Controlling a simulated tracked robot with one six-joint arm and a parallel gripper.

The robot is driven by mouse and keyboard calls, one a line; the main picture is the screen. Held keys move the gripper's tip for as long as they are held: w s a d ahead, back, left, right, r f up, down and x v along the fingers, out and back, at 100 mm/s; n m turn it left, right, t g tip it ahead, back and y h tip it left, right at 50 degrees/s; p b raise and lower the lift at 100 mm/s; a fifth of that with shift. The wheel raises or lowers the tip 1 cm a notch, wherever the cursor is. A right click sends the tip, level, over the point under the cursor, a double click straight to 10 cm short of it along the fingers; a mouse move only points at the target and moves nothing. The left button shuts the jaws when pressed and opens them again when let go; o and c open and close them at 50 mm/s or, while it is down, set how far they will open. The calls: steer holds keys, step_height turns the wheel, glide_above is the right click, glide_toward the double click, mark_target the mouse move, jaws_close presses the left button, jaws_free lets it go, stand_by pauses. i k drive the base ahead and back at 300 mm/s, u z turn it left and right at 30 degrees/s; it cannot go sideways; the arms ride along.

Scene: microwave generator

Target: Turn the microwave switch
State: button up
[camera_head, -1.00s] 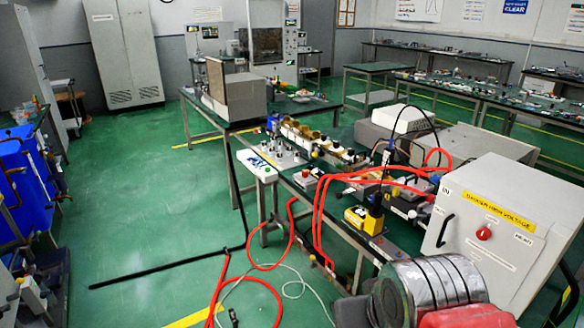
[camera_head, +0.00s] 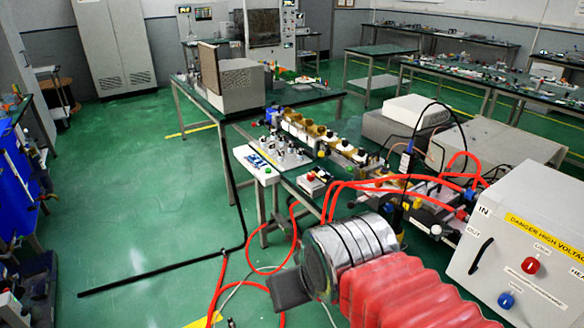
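A white cabinet (camera_head: 520,235) with a yellow "DANGER HIGH VOLTAGE" label stands at the right edge, partly cut off. Its front has a black handle (camera_head: 481,256), a red knob (camera_head: 531,265) and a blue knob (camera_head: 506,300). The lettering by the knobs is too small to read fully, so I cannot tell which is the microwave switch. My arm, silver with black bands and a red ribbed sleeve, crosses the lower middle. The dark end of it, my gripper (camera_head: 288,289), points left, away from the cabinet. Whether its fingers are open is not clear.
A bench to the left of the cabinet holds a small box with a red button (camera_head: 318,178), a white panel (camera_head: 265,160) and several devices. Thick red cables (camera_head: 335,195) run from the bench to the floor. A black bar lies at left.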

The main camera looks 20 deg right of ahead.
mark_target(311, 176)
steer(key=u, duration=0.2)
steer(key=i, duration=1.45)
steer(key=z, duration=0.3)
steer(key=i, duration=1)
steer(key=z, duration=0.3)
